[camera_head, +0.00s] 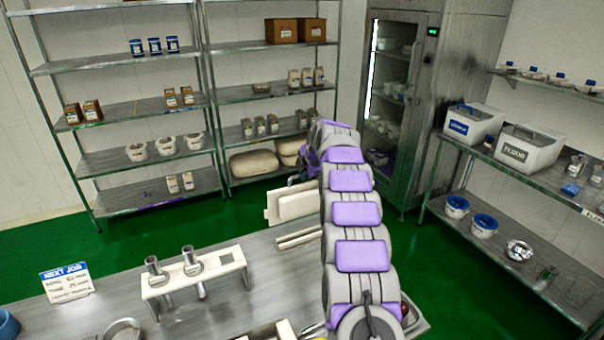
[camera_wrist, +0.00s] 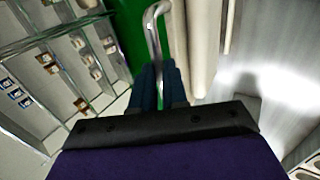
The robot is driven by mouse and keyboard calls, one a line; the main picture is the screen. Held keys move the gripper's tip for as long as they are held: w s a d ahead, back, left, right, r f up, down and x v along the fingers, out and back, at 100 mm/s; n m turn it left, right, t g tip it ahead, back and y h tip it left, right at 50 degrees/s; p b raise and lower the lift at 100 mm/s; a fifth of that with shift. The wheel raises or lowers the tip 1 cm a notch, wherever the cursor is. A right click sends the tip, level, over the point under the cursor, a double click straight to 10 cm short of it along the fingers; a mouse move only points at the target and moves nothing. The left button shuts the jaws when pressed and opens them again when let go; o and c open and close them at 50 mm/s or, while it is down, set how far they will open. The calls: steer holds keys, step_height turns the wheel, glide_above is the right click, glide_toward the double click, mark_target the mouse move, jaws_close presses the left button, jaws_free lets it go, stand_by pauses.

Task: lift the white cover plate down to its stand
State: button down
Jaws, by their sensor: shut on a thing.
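The white cover plate (camera_head: 297,204) shows at the far edge of the steel table, left of my arm. In the wrist view a bent metal handle (camera_wrist: 153,35) runs into my gripper (camera_wrist: 160,80), with the cream edge of the plate (camera_wrist: 192,45) beside it. My gripper's dark fingers are shut on this handle. In the head view my arm hides most of the gripper. Pale parallel rails (camera_head: 299,238) lie on the table just in front of the plate; I cannot tell whether they are the stand. Whether the plate touches anything below is unclear.
A white holder (camera_head: 195,280) with two metal nozzles stands on the steel table (camera_head: 265,270), beside a job card (camera_head: 67,283). Shelves (camera_head: 140,110) line the back wall. A side bench (camera_head: 530,185) with bins is at right. Green floor lies between.

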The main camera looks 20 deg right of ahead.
mark_target(304, 186)
steer(key=shift+a+f+b, duration=0.25)
steer(key=shift+f+b, duration=0.15)
steer(key=shift+f, duration=0.55)
step_height(304, 186, down, 3)
steer(key=shift+b, duration=0.35)
steer(key=shift+d+r, duration=0.1)
steer(key=shift+d, duration=0.05)
steer(key=shift+r, duration=0.1)
steer(key=shift+p, duration=0.4)
steer(key=shift+b, duration=0.3)
